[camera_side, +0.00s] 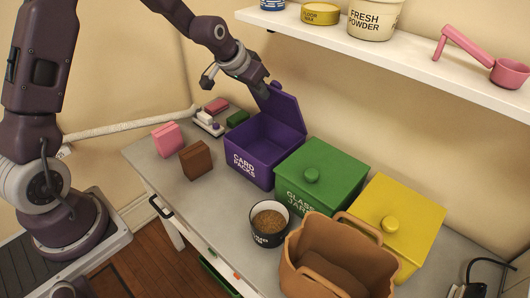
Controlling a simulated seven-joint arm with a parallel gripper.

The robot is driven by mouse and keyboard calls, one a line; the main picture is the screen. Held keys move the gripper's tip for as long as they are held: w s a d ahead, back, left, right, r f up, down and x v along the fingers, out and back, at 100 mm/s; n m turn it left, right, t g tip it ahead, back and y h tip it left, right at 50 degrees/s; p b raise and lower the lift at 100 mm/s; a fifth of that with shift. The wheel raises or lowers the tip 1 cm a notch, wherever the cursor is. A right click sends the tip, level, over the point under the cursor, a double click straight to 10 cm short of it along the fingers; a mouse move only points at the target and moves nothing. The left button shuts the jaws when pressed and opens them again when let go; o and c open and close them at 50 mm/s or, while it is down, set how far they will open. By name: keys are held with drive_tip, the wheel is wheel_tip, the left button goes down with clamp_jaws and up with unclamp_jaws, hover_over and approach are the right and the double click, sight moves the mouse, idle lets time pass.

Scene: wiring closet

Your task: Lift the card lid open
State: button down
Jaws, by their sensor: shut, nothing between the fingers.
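The purple card box (250,163), marked "CARD PACKS", stands on the counter with its inside showing. Its purple lid (283,108) is raised and stands up at the box's back edge. My gripper (267,88) is shut and empty at the lid's upper left corner. I cannot tell whether it touches the lid. The fingertips are small and dark here.
A green box (320,165) and a yellow box (402,212), both lidded, stand right of the purple box. A brown bag (335,262) and a cup of grain (268,222) stand in front. Pink (166,137) and brown (195,160) blocks lie left. A shelf (400,52) hangs above.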

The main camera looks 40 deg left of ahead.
drive_tip(key=shift+w+r, duration=0.25)
drive_tip(key=shift+w, duration=0.65)
drive_tip(key=shift+w+r, duration=0.25)
drive_tip(key=shift+w, duration=0.6)
drive_tip(key=s, duration=0.8)
drive_tip(key=s+d+r, duration=0.2)
drive_tip(key=s+r, duration=0.4)
drive_tip(key=s, duration=0.2)
drive_tip(key=s+d+r, duration=0.3)
drive_tip(key=s+r, duration=0.3)
drive_tip(key=s, duration=0.2)
drive_tip(key=s+d+g, duration=0.1)
drive_tip(key=s, duration=1.4)
drive_tip(key=shift+s+d+r, duration=0.35)
